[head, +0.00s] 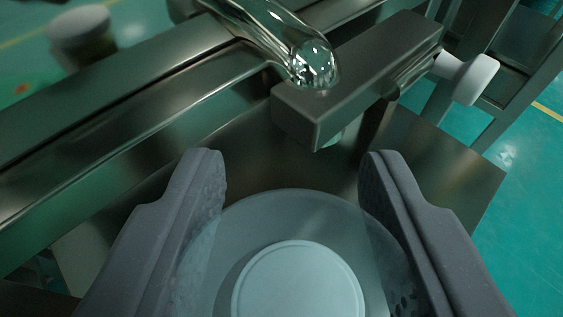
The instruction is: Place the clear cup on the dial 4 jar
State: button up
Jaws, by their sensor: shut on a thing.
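My gripper (292,160) is at the bottom centre, with one dark grey finger on each side. It is shut on the clear cup (300,215), a see-through round thing between the fingers. A paler disc (300,285) shows in the middle of the cup; I cannot tell whether it is part of the cup or something seen through it. The lower part of the cup is cut off by the picture edge. No dial 4 marking is readable, so I cannot pick out the dial 4 jar.
A shiny metal tube (285,45) with a rounded end and a dark rectangular block (360,75) lie just beyond my fingers. A white knob (468,78) is at right. Long metal rails (130,85) cross the left. A blurred pale-topped container (80,35) is at upper left.

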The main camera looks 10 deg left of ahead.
aim_at(302, 260)
jog(key=f, duration=0.1)
jog(key=f+b, duration=0.1)
jog(key=f, duration=0.1)
jog(key=shift+w+f, duration=0.2)
jog(key=shift+w, duration=0.1)
jog(key=shift+w+f, duration=0.15)
jog(key=shift+f, duration=0.15)
jog(key=shift+d+r, duration=0.15)
jog(key=shift+d, duration=0.05)
jog(key=o, duration=1)
jog(key=shift+c, duration=0.2)
jog(key=shift+s+r, duration=0.2)
jog(key=shift+s, duration=0.1)
jog(key=p+v, duration=0.2)
jog(key=v, duration=0.9)
jog(key=shift+s, duration=0.2)
